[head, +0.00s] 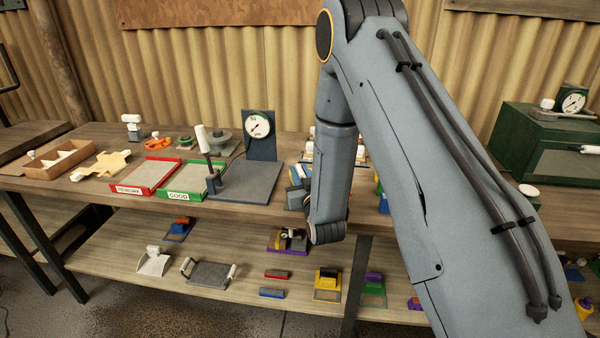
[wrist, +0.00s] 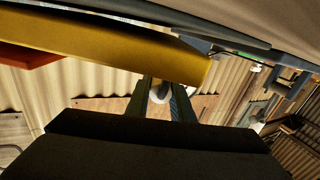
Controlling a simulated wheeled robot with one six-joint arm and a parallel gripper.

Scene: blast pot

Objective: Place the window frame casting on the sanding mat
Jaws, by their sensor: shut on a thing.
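In the wrist view my gripper (wrist: 160,84) is shut on a white rounded piece (wrist: 159,94), seen between its two dark fingers. The rest of the held thing is hidden, so I cannot tell whether it is the window frame casting. A long yellow bar (wrist: 110,45) crosses just beyond the fingertips; I cannot tell whether it touches them. In the head view my arm hides the gripper. I cannot surely pick out the sanding mat; a flat grey plate (head: 248,186) lies on the bench below a dial gauge.
A red tray (head: 148,175) and a green tray marked GOOD (head: 187,195) stand left of the plate. A wooden box (head: 60,158) is at far left, a green cabinet (head: 540,150) at right. The lower shelf holds a grey tray with handles (head: 208,274) and several coloured blocks.

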